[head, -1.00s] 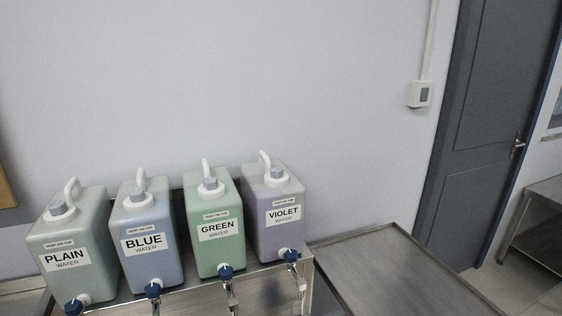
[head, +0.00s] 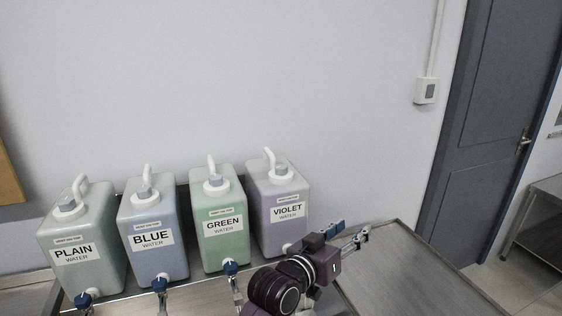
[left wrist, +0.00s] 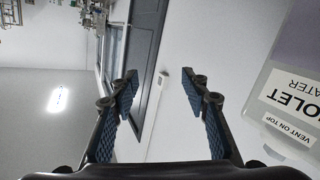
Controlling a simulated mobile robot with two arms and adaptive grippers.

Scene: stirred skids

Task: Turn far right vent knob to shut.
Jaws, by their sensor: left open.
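The violet water container (head: 262,215) stands at the right end of the row. Its grey vent knob (head: 281,169) sits on the white neck on top, in front of the white handle. Which way the knob is set is too small to tell. My left gripper (head: 350,231) is open and empty, to the right of and below the knob, pointing right and away from it. In the left wrist view the open fingers (left wrist: 161,82) have nothing between them. The violet container (left wrist: 285,85) shows at the right edge there; its knob is not visible. My right gripper is not in view.
Green (head: 220,245), blue (head: 150,250) and plain (head: 80,250) containers stand close together to the left, each with a vent knob and a front tap. A bare metal table (head: 410,275) lies to the right. The wall is behind; a door (head: 490,120) stands farther right.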

